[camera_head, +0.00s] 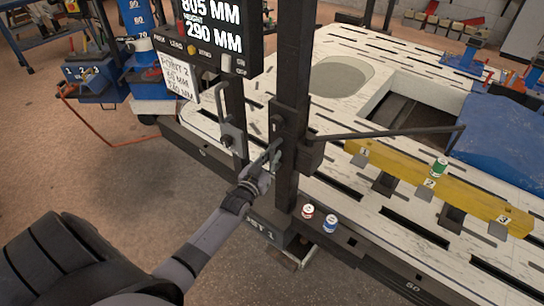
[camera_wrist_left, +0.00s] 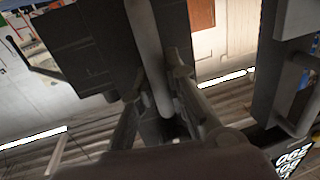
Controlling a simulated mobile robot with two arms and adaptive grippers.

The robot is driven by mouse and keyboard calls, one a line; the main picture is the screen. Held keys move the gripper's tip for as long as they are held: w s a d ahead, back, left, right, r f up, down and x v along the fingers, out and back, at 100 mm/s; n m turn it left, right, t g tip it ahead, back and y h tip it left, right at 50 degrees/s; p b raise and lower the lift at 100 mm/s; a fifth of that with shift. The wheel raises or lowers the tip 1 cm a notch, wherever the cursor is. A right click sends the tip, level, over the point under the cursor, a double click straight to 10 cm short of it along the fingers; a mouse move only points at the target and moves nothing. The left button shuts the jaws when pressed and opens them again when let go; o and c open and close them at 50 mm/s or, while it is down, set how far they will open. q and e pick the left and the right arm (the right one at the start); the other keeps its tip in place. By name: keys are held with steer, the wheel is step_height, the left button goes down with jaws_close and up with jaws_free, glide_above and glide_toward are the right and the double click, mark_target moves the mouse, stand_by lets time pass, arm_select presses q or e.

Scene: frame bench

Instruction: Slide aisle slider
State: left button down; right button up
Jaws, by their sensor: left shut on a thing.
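The aisle slider is a dark block (camera_head: 311,156) on a black upright post (camera_head: 294,62). A thin dark pointer arm (camera_head: 390,132) reaches right from it over the bench and bends down at its end. My left gripper (camera_head: 272,157) is at the slider's left side, shut on its handle. In the left wrist view, a grey round bar (camera_wrist_left: 148,50) runs between the fingers of the left gripper (camera_wrist_left: 156,88). The hand hides much of the handle in the head view. My right gripper is not in view.
A display (camera_head: 208,28) reads 805 MM and height 290 MM. A red can (camera_head: 307,211) and a blue can (camera_head: 330,223) stand near the post. A blue cover (camera_head: 505,140) lies right.

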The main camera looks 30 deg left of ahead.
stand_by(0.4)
arm_select(q)
steer(key=shift+r+p, duration=0.5)
steer(key=shift+r, duration=0.05)
step_height(320, 180, up, 23)
steer(key=p, duration=1.9)
steer(key=shift+r, duration=0.15)
steer(key=c, duration=1.6)
jaws_free()
steer(key=shift+o, duration=0.2)
steer(key=shift+f, duration=0.2)
steer(key=s+d, duration=0.1)
steer(key=s, duration=1.1)
steer(key=shift+d, duration=0.2)
